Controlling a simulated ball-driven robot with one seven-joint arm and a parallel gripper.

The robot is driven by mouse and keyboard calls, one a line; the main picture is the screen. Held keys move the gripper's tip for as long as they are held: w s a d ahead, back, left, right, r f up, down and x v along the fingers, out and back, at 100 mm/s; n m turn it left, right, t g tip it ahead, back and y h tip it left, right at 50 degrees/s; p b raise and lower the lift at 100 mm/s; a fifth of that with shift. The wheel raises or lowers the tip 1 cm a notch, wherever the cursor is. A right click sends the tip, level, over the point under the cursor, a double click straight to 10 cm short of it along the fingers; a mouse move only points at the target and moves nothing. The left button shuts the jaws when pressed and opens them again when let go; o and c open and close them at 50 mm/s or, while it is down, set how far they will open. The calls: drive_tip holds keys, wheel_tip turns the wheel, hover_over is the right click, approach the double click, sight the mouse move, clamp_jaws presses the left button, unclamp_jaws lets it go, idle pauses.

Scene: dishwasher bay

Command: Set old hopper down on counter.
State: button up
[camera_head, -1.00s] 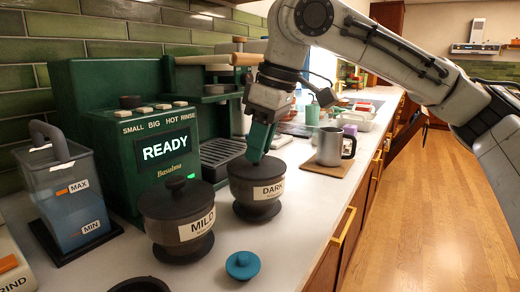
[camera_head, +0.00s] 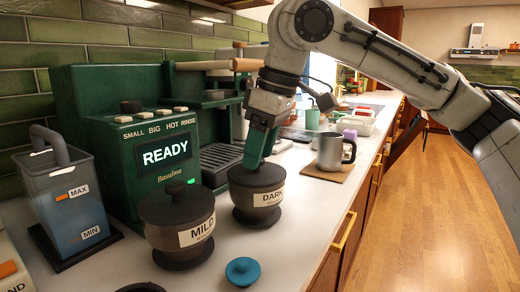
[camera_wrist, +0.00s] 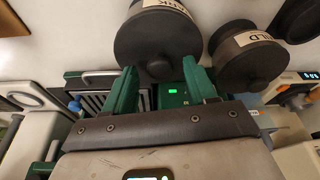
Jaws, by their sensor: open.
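Two dark round hoppers with knobbed lids stand upright on the white counter (camera_head: 310,215). The DARK hopper (camera_head: 255,208) is farther back; the MILD hopper (camera_head: 180,240) is nearer. The task's words do not show which is the old one. My gripper (camera_head: 256,163) points down at the lid of the DARK hopper. In the wrist view my gripper (camera_wrist: 160,85) has its two green fingers spread apart, with the lid knob of the DARK hopper (camera_wrist: 150,25) near the gap between the tips. Contact cannot be told. The MILD hopper (camera_wrist: 245,62) shows to the right there.
A green coffee machine (camera_head: 115,120) reading READY stands behind the hoppers, with a water tank (camera_head: 70,205) at left. A teal lid (camera_head: 243,271) lies in front. A steel mug (camera_head: 330,152) stands on a board beyond. Counter right of the DARK hopper is clear.

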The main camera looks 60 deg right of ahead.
drive_tip(key=p+v, duration=0.3)
drive_tip(key=v, duration=0.9)
